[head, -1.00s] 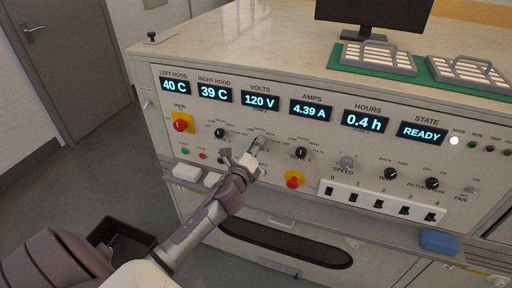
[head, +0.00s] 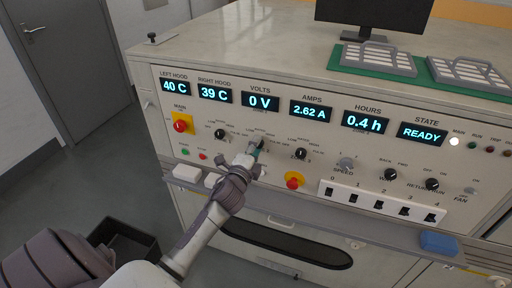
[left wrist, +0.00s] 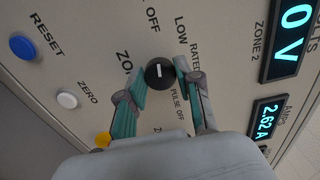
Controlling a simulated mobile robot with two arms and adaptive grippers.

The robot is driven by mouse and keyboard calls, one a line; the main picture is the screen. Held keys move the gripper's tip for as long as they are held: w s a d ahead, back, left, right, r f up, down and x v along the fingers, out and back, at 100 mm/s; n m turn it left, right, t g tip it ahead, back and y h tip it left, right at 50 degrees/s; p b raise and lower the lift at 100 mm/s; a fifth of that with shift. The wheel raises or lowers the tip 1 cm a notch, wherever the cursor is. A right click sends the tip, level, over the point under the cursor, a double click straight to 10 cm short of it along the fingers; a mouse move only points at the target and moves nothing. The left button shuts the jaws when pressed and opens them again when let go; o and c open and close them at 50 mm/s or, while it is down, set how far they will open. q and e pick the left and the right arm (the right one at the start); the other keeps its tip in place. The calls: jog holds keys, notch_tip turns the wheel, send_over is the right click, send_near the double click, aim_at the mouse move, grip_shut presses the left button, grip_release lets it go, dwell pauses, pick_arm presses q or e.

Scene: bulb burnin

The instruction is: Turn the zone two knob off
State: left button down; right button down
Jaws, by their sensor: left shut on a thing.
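The zone two knob is a round black dial with a white pointer line (left wrist: 160,74), set on the cream panel. In the left wrist view the pointer line runs up toward the OFF label (left wrist: 152,18). My left gripper (head: 255,149) is at this knob, its teal-padded fingers on either side and shut on it. In the head view the fingers partly hide the knob. The volts display (head: 260,102) reads 0 V and the amps display (head: 310,111) reads 2.62 A. My right gripper is not in view.
Similar knobs sit to the left (head: 220,133) and right (head: 300,154) of my gripper. A ledge (head: 330,217) juts out below the panel.

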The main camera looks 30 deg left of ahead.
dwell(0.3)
pick_arm(q)
jog(key=c, duration=0.8)
grip_release()
jog(key=shift+o, duration=0.2)
jog(key=v, duration=1.2)
jog(key=shift+f, duration=0.15)
jog(key=s+d+f+n+g+h, duration=0.1)
jog(key=s+d+f+n+g, duration=0.15)
jog(key=f, duration=0.85)
jog(key=s+d+f+n+g+h, duration=0.1)
jog(key=s+f+g, duration=0.2)
jog(key=f, duration=0.8)
jog(key=s+d+f+n+g+h, duration=0.1)
jog(key=s+d+f+n+g, duration=0.15)
jog(key=f, duration=0.85)
jog(key=s+d+f+n+g, duration=0.1)
jog(key=s+f+n+g, duration=0.1)
jog(key=s+f, duration=0.5)
jog(key=s+d+f+n+g+h, duration=0.1)
jog(key=s+f, duration=0.6)
jog(key=s, duration=0.8)
jog(key=s+d+f+n+g, duration=0.3)
jog(key=s+f+g, duration=0.2)
jog(key=s, duration=0.6)
notch_tip(320, 180, down, 2)
jog(key=shift+f+n, duration=0.15)
jog(key=shift+n, duration=0.25)
